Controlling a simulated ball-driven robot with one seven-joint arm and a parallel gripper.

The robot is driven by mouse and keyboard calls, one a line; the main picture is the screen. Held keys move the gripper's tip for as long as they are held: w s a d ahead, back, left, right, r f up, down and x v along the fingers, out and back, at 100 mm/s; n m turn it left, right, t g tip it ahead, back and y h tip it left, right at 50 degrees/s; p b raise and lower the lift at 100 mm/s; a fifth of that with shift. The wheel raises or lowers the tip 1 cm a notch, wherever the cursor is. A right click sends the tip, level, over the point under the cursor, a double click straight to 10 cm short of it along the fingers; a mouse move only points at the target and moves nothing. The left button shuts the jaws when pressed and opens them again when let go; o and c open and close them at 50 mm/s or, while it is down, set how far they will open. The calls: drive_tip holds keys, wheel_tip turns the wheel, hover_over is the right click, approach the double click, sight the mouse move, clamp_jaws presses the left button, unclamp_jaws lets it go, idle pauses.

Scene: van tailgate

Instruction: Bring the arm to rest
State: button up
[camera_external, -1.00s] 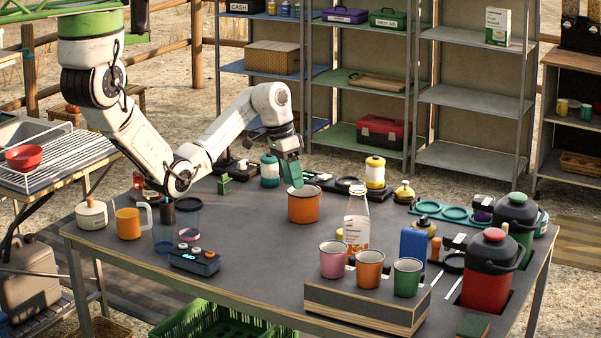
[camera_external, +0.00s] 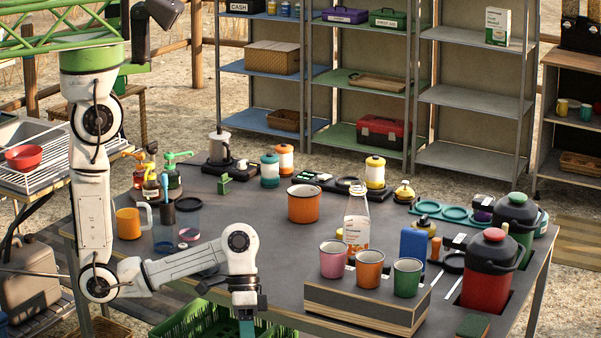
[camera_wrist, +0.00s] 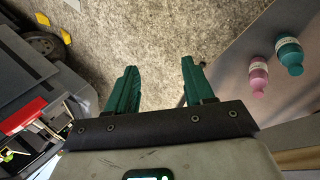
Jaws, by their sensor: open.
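My arm bends down from the upper left, with its forearm low over the table's front edge. My gripper (camera_external: 246,328) hangs at the bottom of the external view, pointing down, its tips cut off by the frame. In the wrist view my gripper (camera_wrist: 160,85) shows two green fingers spread apart with nothing between them. Gravelly ground lies beyond the fingers.
The grey table (camera_external: 270,250) holds an orange pot (camera_external: 304,204), an orange mug (camera_external: 129,223) and a block with three cups (camera_external: 365,305). A green crate (camera_external: 205,322) is low beside my gripper. Pink (camera_wrist: 258,76) and teal (camera_wrist: 289,56) bottles show at the wrist view's right.

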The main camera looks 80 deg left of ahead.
drive_tip(key=s+f+n+y, duration=0.1)
drive_tip(key=s+f, duration=0.3)
drive_tip(key=s, duration=0.1)
drive_tip(key=s+a+r+t+y+p, duration=0.1)
drive_tip(key=a+r+y+p, duration=0.1)
drive_tip(key=a, duration=0.8)
drive_tip(key=shift+s+r+n+t+y+p, duration=0.15)
drive_tip(key=shift+r+n+t+y+p, duration=0.25)
drive_tip(key=shift+y, duration=0.8)
drive_tip(key=shift+a+f, duration=0.1)
drive_tip(key=shift+f, duration=0.05)
